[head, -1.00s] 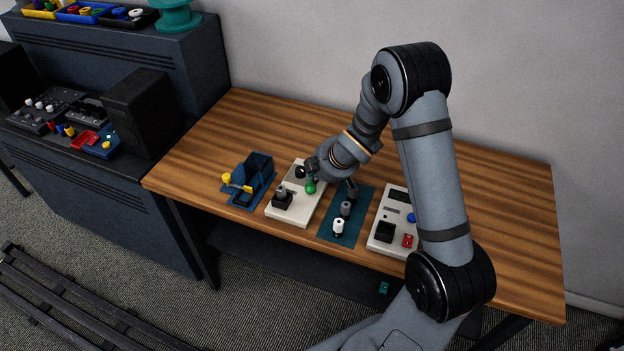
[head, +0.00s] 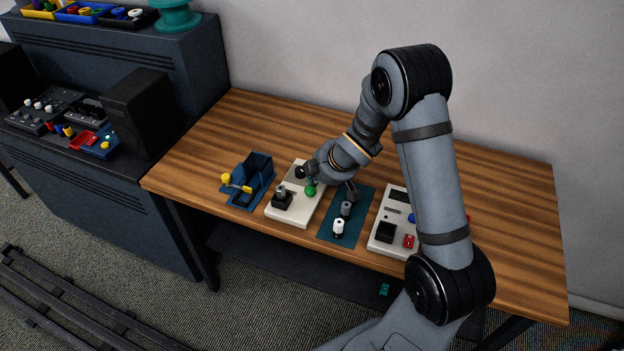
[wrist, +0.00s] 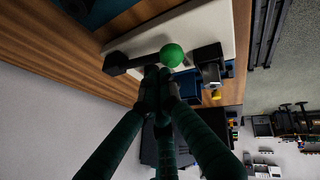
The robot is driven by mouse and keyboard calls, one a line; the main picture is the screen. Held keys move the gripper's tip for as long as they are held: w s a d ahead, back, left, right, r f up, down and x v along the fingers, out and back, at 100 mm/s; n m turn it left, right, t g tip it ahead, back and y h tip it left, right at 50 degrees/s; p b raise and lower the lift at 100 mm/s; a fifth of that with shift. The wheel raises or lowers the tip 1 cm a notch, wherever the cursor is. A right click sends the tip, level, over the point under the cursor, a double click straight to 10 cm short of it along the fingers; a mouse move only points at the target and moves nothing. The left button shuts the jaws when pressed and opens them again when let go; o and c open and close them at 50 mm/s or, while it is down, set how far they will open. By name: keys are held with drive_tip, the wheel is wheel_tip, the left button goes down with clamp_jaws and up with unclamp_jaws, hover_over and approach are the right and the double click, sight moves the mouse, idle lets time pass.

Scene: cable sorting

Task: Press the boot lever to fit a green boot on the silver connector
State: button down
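The boot lever is a dark bar with a green ball knob (head: 310,191) on a pale board (head: 290,214). In the wrist view the knob (wrist: 173,55) is just beyond my fingertips. My gripper (wrist: 158,76) has its two dark fingers together with nothing seen between them. In the head view my gripper (head: 311,170) is right by the knob; I cannot tell if they touch. The silver connector (head: 282,189) stands upright in a black holder at the board's front left. In the wrist view the black holder (wrist: 208,55) is right of the knob. No green boot is clearly visible.
A blue bin (head: 257,168) with a yellow part beside it stands left of the board. A teal mat (head: 354,222) with a white and a grey piece lies to the right, then a pale panel (head: 383,245) with buttons. The table's back is clear.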

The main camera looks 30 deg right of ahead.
sight(315, 186)
drive_tip(key=shift+s+a+f+b, duration=0.15)
drive_tip(key=shift+f+b, duration=0.4)
drive_tip(key=shift+b, duration=0.15)
idle(0.5)
drive_tip(key=shift+r, duration=0.15)
idle(0.5)
drive_tip(key=shift+w+d+r+p, duration=0.15)
drive_tip(key=shift+r+p, duration=0.55)
drive_tip(key=shift+p, duration=0.15)
drive_tip(key=shift+w+d+r+p, duration=0.2)
drive_tip(key=shift+r+p, duration=0.45)
drive_tip(key=shift+p, duration=0.2)
drive_tip(key=shift+w+d+r+p, duration=0.15)
drive_tip(key=shift+r+p, duration=0.55)
drive_tip(key=shift+p, duration=0.15)
drive_tip(key=shift+r, duration=0.1)
drive_tip(key=r+p, duration=0.3)
drive_tip(key=w+d+r+p, duration=0.1)
drive_tip(key=p, duration=0.1)
drive_tip(key=shift+d+r, duration=0.1)
drive_tip(key=shift+r, duration=0.2)
drive_tip(key=shift+f, duration=0.15)
